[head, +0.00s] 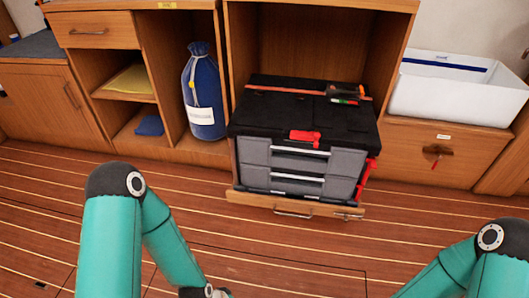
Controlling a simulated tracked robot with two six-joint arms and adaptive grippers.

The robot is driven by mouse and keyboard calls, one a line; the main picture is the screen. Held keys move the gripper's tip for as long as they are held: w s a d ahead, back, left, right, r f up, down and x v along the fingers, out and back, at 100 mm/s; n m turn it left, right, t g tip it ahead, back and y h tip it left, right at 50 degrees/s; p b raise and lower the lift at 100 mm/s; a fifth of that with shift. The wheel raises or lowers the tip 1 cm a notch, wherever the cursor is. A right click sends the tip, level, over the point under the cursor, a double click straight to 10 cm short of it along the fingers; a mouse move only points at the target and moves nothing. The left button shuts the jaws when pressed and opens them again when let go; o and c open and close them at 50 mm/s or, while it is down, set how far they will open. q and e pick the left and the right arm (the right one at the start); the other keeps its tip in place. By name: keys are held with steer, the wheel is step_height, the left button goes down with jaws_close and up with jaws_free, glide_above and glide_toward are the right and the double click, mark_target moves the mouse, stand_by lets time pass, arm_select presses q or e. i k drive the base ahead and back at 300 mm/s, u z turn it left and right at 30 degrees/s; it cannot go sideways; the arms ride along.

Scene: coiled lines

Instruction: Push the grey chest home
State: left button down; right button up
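The grey chest (300,165) has a black lid, two grey drawer fronts with pale handles and red latches. It sits on a pulled-out wooden tray (268,201) with a metal handle, in the open middle bay of the cabinet. Its front stands out past the cabinet face, and its back reaches into the bay. A long orange-red tool and a small dark tool with green and red parts lie on the lid. My two teal arms show at the bottom left and bottom right, apart from the chest. Both grippers are below the picture's edge.
A blue bag (202,95) stands in the bay left of the chest. A white bin (457,92) sits on the low cabinet to the right. Yellow and blue folded cloths lie on the left shelves. The striped wooden floor (285,250) before the chest is clear.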

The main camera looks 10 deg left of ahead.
mark_target(269, 106)
steer(key=k, duration=0.95)
steer(key=u, duration=0.3)
steer(key=i, duration=0.65)
steer(key=u, duration=0.5)
steer(key=i, duration=1.15)
steer(key=z, duration=0.85)
